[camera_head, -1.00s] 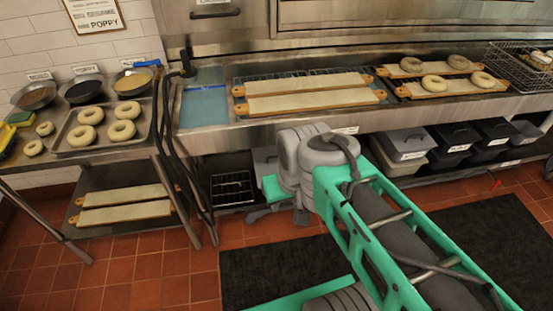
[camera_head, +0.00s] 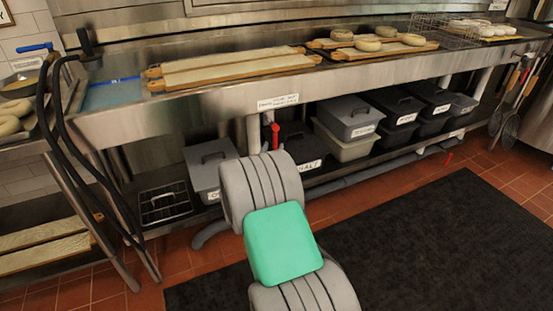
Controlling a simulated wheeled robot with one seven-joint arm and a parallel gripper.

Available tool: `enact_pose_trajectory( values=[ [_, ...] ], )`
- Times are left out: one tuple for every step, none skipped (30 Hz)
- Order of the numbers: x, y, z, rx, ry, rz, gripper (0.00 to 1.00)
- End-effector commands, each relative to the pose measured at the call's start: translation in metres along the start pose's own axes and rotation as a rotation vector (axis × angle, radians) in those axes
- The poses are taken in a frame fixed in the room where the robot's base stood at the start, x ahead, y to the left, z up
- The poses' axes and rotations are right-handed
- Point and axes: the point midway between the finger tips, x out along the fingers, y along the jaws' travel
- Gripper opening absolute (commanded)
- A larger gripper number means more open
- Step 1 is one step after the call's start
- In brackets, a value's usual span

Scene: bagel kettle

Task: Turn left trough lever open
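A small red lever (camera_head: 276,135) stands upright under the trough, left of centre, beside a pale vertical pipe (camera_head: 253,134). It appears to be the left trough lever; its lower part is hidden behind my arm. My grey and teal arm links fill the lower middle, in front of the left lever. My gripper is not in view, so its opening and distance from the lever cannot be seen.
Lidded grey bins (camera_head: 350,117) stand under the trough on the right, and another bin (camera_head: 208,160) stands left of my arm. Black hoses (camera_head: 62,120) hang at the left. A dark mat (camera_head: 420,250) covers open floor at the right. Boards (camera_head: 230,70) lie on top.

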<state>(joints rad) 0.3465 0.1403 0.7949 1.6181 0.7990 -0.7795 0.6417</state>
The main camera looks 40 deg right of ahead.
Motion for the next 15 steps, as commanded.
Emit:
enact_pose_trajectory(
  values=[
    [0.004, 0.002, 0.004, -0.002, 0.019, -0.002, 0.37],
    [0.006, 0.002, 0.003, -0.003, 0.024, -0.003, 0.37],
    [0.01, 0.002, 0.001, -0.001, 0.027, -0.003, 0.37],
    [0.014, 0.002, 0.0, -0.001, 0.027, -0.004, 0.37],
    [0.019, 0.002, 0.0, -0.002, 0.026, -0.003, 0.37],
    [0.027, 0.002, -0.001, -0.001, 0.026, -0.003, 0.37],
    [0.033, 0.002, -0.001, -0.001, 0.026, -0.003, 0.37],
    [0.039, 0.002, 0.0, -0.002, 0.025, -0.002, 0.37],
    [0.047, 0.002, -0.001, -0.001, 0.025, -0.003, 0.37],
    [0.053, 0.002, -0.001, -0.002, 0.025, -0.003, 0.37],
    [0.058, 0.001, -0.001, -0.001, 0.025, -0.004, 0.37],
    [0.065, 0.001, -0.001, -0.001, 0.024, -0.003, 0.37],
    [0.069, 0.001, -0.001, -0.001, 0.023, -0.004, 0.37],
    [0.072, 0.001, -0.001, -0.003, 0.023, -0.004, 0.37],
    [0.076, 0.0, -0.002, -0.002, 0.024, -0.005, 0.37]
  ],
)
